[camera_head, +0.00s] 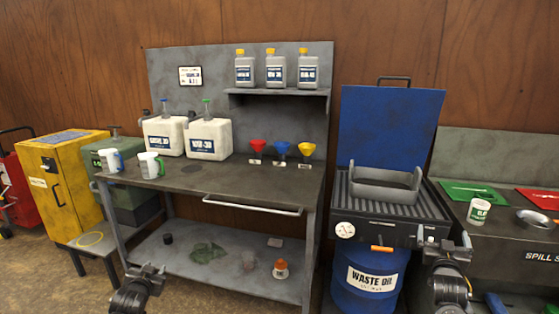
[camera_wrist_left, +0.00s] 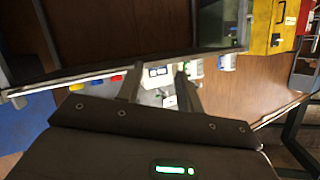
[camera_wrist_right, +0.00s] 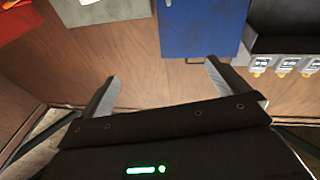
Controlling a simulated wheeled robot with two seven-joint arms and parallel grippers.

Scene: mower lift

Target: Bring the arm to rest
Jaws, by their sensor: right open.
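My left gripper (camera_head: 150,270) is low in front of the workbench in the head view. In the left wrist view its two fingers (camera_wrist_left: 159,72) stand apart with nothing held between them. My right gripper (camera_head: 447,248) is in front of the waste oil station, beside the blue drum. In the right wrist view its fingers (camera_wrist_right: 162,72) are wide apart and empty. Both grippers are clear of the bench top.
The workbench (camera_head: 250,182) holds two white jugs, two mugs and three funnels. A blue waste oil drum (camera_head: 366,280) stands under a tray with a raised blue lid (camera_head: 388,125). A yellow cabinet (camera_head: 65,190) is at left. A bench with a white cup (camera_head: 479,210) is at right.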

